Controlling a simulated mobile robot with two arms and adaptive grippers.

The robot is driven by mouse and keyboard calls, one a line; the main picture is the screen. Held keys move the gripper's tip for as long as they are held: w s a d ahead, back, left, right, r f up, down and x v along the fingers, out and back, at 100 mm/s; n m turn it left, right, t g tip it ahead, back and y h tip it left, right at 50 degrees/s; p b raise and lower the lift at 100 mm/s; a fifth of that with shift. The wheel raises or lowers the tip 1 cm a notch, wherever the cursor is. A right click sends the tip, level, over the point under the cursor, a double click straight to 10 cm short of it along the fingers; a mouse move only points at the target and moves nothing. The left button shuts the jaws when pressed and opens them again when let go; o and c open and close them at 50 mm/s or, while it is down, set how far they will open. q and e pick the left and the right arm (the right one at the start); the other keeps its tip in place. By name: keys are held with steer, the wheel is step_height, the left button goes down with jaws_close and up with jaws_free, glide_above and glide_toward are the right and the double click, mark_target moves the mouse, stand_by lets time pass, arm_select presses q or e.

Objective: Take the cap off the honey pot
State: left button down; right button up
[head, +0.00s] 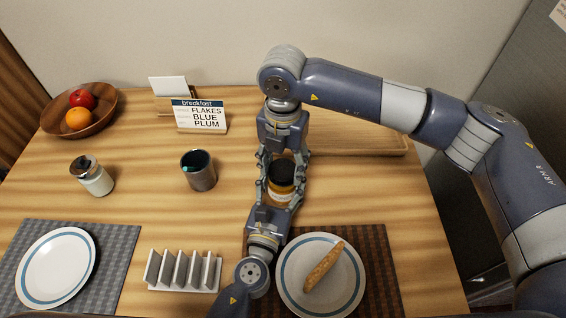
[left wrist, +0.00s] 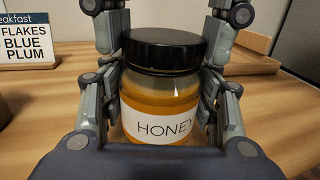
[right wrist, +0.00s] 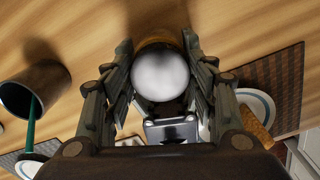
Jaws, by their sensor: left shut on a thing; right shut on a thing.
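The honey pot (head: 280,190) is a glass jar of amber honey with a white label, upright at the table's middle. Its black cap (head: 282,169) sits on its mouth, level in the left wrist view (left wrist: 162,48). My left gripper (head: 279,199) comes from the front and is shut around the jar's body (left wrist: 158,105). The exact finger contacts are partly hidden.
A dark mug (head: 198,171) and a lidded jar (head: 93,176) stand to the left. A white toast rack (head: 183,271) and a plate with bread (head: 290,285) are in front. A breakfast sign (head: 199,117) and wooden tray (head: 350,143) are behind.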

steer(key=n, duration=2.6)
steer(key=shift+n, duration=0.4)
steer(key=n, duration=0.4)
steer(key=shift+r+n, duration=0.1)
steer(key=shift+n, duration=0.3)
steer(key=n, duration=0.4)
